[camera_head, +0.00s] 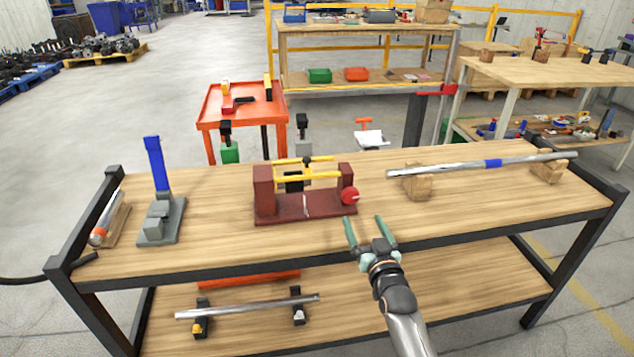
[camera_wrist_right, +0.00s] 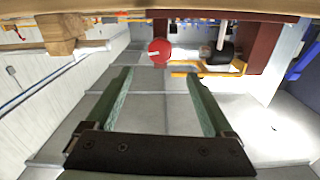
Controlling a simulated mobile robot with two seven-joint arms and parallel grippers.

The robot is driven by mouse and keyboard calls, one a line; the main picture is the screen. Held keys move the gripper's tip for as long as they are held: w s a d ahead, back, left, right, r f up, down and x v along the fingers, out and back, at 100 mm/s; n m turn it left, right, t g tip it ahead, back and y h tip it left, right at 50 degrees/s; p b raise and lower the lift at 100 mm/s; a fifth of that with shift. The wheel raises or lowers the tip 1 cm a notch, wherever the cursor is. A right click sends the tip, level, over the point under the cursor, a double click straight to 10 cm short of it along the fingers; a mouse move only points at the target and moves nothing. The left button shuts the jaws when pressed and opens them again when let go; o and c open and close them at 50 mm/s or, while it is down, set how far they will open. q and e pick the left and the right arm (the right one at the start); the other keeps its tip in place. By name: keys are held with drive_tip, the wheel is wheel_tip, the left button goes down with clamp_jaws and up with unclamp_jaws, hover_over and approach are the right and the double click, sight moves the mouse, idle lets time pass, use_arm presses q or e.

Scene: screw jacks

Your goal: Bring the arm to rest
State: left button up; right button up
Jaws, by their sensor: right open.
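My right arm (camera_head: 402,312) comes up from the bottom of the head view. Its gripper (camera_head: 366,222) is open and empty, over the front edge of the wooden table, just in front of the dark red screw jack (camera_head: 300,207). The jack has yellow bars and a round red knob (camera_head: 350,195) at its right end. The wrist view shows the two green fingers spread apart (camera_wrist_right: 162,100) with nothing between them, and the red knob (camera_wrist_right: 159,50) ahead of them, apart from the fingers. My left gripper is not in view.
A metal rod (camera_head: 460,167) with a blue band lies on wooden blocks (camera_head: 417,182) at the right. A grey stand with a blue lever (camera_head: 155,165) stands at the left. The lower shelf holds another rod (camera_head: 250,307). Bare tabletop (camera_head: 480,205) lies right of the gripper.

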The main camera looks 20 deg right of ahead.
use_arm(q)
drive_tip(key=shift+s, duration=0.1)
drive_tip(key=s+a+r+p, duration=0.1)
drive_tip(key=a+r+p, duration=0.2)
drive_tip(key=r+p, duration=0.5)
drive_tip(key=p, duration=0.4)
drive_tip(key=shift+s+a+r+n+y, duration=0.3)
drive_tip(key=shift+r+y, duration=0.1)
use_arm(e)
drive_tip(key=s+a+f+n+g+y, duration=0.2)
drive_tip(key=s+a, duration=0.6)
drive_tip(key=s, duration=0.6)
drive_tip(key=s+a+f+n+g+y, duration=0.3)
drive_tip(key=s+a+f+g, duration=0.3)
drive_tip(key=s, duration=0.8)
drive_tip(key=a+f+y, duration=0.1)
drive_tip(key=a, duration=0.2)
drive_tip(key=shift+f+n, duration=0.15)
drive_tip(key=shift+n, duration=0.15)
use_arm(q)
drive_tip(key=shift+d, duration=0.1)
